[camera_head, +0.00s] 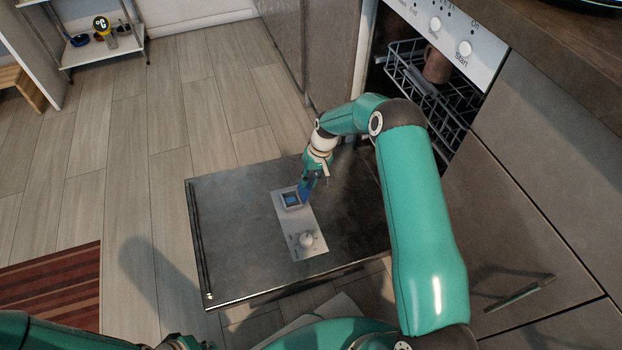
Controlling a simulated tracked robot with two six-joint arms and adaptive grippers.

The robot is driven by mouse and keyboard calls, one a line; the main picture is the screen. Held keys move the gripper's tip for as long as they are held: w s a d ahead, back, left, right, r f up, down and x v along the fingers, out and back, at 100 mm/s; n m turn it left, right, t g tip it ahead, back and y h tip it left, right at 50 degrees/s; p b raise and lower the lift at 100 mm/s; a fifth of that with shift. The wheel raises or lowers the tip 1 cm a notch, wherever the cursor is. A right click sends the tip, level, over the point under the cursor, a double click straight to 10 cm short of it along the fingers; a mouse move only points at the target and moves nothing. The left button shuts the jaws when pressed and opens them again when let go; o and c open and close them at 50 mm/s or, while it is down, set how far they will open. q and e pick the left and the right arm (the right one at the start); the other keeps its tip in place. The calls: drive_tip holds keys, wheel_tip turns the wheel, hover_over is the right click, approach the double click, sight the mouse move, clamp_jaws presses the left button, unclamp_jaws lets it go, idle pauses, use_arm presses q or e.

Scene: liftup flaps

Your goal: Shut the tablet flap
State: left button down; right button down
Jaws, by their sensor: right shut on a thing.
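The dishwasher door (240,240) lies folded down flat, with a pale dispenser panel (308,248) set into its inner side. At the panel's upper end is a small square tablet compartment (291,200), with a bluish inside showing. The blue tablet flap (304,192) stands raised at the compartment's right edge. My right gripper (307,184) reaches down from above and is shut on the flap; the fingers partly hide it. My left gripper is out of view; only part of my left arm shows at the bottom left.
The dishwasher's wire rack (425,80) is inside the opening at the upper right, behind my right arm. Cabinet fronts (530,230) bound the right side. Wooden floor (130,130) is clear on the left.

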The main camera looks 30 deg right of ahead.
drive_tip(key=shift+a, duration=0.25)
drive_tip(key=shift+w+a, duration=0.1)
drive_tip(key=shift+a, duration=0.05)
drive_tip(key=shift+w+a+r+h+p, duration=0.15)
drive_tip(key=shift+a+h+p, duration=0.2)
drive_tip(key=shift+h, duration=0.25)
drive_tip(key=shift+a+h, duration=0.4)
drive_tip(key=shift+h, duration=0.2)
drive_tip(key=shift+w+a+g+h+b, duration=0.15)
drive_tip(key=shift+a+g+h+b, duration=0.3)
drive_tip(key=shift+h, duration=0.35)
drive_tip(key=shift+w+a+g+h+b, duration=0.1)
drive_tip(key=shift+a+g+h+b, duration=0.1)
drive_tip(key=shift+a+h+b, duration=0.4)
drive_tip(key=shift+w+a+g+h+b, duration=0.15)
drive_tip(key=shift+a+h+b, duration=0.1)
drive_tip(key=shift+h+b, duration=0.55)
drive_tip(key=shift+s, duration=0.1)
